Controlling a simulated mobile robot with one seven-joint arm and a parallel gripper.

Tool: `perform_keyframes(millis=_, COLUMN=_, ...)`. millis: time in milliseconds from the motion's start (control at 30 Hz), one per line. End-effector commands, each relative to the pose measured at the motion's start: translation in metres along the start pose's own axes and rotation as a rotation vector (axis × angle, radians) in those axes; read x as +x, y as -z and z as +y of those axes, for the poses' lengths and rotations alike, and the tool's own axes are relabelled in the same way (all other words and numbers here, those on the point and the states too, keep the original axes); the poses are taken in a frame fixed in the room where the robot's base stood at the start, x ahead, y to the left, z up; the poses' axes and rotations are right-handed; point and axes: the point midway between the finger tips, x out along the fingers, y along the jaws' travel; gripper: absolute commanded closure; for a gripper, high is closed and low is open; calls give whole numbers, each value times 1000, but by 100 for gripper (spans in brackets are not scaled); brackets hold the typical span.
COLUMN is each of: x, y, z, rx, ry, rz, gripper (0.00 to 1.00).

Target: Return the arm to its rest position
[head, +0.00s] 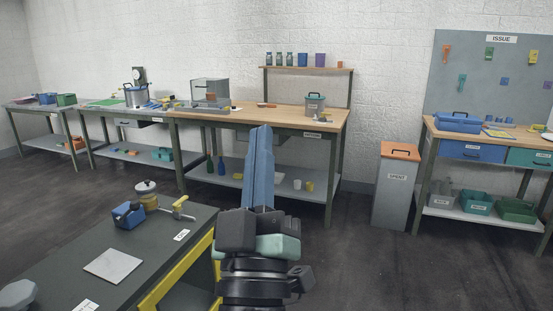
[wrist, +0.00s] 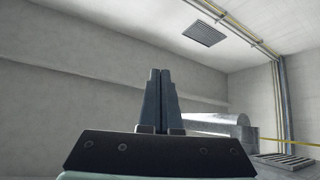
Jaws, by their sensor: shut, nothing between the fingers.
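My gripper (head: 261,130) stands upright in the middle of the head view, its blue-grey fingers pointing up. It is shut and empty. In the wrist view my gripper (wrist: 160,72) shows its two dark fingers side by side against each other, with nothing between them. In the head view the fingers cover part of the wooden workbench (head: 220,119) behind.
A dark table (head: 60,262) with a yellow frame stands at the near left, bearing a jar (head: 147,194), a blue device (head: 128,214) and a grey plate (head: 113,265). A grey bin (head: 396,190) with an orange lid stands right. Open floor (head: 370,270) lies at the near right.

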Motion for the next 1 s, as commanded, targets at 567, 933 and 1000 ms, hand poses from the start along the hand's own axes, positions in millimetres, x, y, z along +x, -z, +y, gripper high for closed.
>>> perform_keyframes(millis=567, x=49, y=187, z=140, rx=565, ry=-10, rz=104, gripper=100)
perform_keyframes(millis=933, x=89, y=226, z=163, rx=564, ry=-9, rz=103, gripper=100)
perform_keyframes(millis=1000, x=90, y=226, z=163, rx=563, ry=-9, rz=103, gripper=100)
